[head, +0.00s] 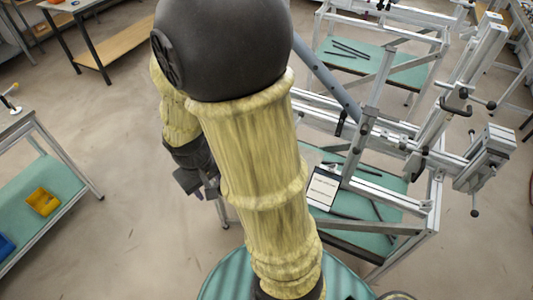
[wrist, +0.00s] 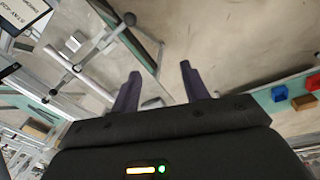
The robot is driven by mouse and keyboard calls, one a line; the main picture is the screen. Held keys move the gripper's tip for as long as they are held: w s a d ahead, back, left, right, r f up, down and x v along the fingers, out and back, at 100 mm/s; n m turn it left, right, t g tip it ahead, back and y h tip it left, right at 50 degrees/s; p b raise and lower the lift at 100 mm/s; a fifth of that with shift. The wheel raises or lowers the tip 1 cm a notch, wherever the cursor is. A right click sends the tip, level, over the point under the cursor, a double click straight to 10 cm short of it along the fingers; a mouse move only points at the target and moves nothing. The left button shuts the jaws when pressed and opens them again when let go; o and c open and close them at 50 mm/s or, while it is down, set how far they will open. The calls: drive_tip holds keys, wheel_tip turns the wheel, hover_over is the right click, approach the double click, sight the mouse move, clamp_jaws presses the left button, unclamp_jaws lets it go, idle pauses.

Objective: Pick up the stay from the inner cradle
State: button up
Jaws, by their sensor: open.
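My gripper (wrist: 160,70) is open and empty in the wrist view, its two dark fingers apart with floor and part of a metal frame beyond them. In the head view my gripper (head: 192,180) hangs left of my arm, apart from the jig. The aluminium jig (head: 405,140) stands to the right, partly behind my arm. A blue-grey tube (head: 327,78) slants down to it; I cannot tell whether this is the stay. I cannot make out the inner cradle for certain. A card (wrist: 22,16) with "STAY" lettering shows at the wrist view's top left.
A bench with a yellow bin (head: 43,201) stands at left. Blue (wrist: 279,93) and red (wrist: 313,82) bins show in the wrist view. Open floor lies left of my arm.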

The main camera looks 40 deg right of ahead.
drive_tip(key=w+d+f+n+g+h+b, duration=0.1)
drive_tip(key=w+d+f+n+h+b, duration=0.15)
drive_tip(key=w+d+f+h, duration=0.75)
drive_tip(key=shift+m+h, duration=0.45)
drive_tip(key=shift+h, duration=0.25)
drive_tip(key=p+x, duration=0.1)
drive_tip(key=x, duration=0.3)
drive_tip(key=p+x, duration=0.1)
drive_tip(key=x, duration=0.2)
drive_tip(key=p+x, duration=0.1)
drive_tip(key=x, duration=0.3)
drive_tip(key=shift+w+d+r, duration=0.15)
drive_tip(key=shift+w+d, duration=0.25)
drive_tip(key=shift+d+p, duration=0.6)
drive_tip(key=shift+p, duration=0.15)
drive_tip(key=p+x, duration=0.2)
drive_tip(key=x, duration=0.1)
drive_tip(key=shift+w+d+f, duration=0.15)
drive_tip(key=shift+w+f, duration=0.05)
drive_tip(key=shift+d+f, duration=0.25)
drive_tip(key=shift+f, duration=0.05)
